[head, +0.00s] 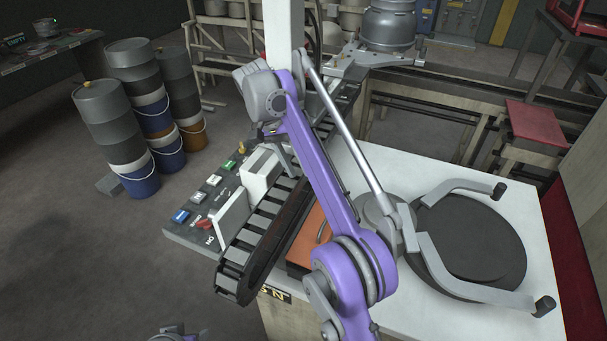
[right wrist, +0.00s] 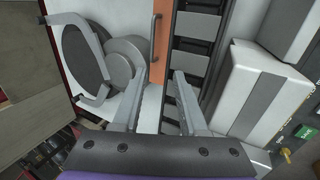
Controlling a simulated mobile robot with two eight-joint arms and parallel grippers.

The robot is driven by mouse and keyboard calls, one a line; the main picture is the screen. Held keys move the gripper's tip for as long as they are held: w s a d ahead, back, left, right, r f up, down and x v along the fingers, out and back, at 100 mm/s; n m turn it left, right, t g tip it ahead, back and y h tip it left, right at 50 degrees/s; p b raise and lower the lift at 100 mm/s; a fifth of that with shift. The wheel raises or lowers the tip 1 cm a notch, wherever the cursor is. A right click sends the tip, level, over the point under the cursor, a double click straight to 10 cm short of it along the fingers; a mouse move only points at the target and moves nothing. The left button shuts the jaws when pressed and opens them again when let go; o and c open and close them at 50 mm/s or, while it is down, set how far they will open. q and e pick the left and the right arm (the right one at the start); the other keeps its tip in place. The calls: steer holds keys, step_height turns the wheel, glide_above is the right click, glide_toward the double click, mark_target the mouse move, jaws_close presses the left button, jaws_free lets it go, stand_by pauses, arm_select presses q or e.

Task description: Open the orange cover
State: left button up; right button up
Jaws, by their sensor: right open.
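The orange cover (head: 304,249) lies on the white worktop beside the black conveyor track, partly hidden behind my purple right arm. A thin grey handle (head: 323,232) shows on it. In the right wrist view the cover (right wrist: 161,42) is an orange strip with a slim handle (right wrist: 156,24). My right gripper (head: 284,163) points down over the conveyor area in the head view. It is open and empty, with its fingers (right wrist: 159,74) apart and the strip's near end showing between them. Part of what seems my left gripper (head: 178,332) shows at the bottom edge; its jaws are unclear.
The conveyor track (head: 262,232) runs beside the cover, next to a white box (head: 260,172) and a panel of coloured switches (head: 197,197). A dark round plate (head: 470,245) with curved grey arms occupies the right worktop. Stacked barrels (head: 124,112) stand on the floor at left.

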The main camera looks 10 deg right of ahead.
steer(key=shift+a+r, duration=0.15)
steer(key=shift+r, duration=0.05)
stand_by(0.4)
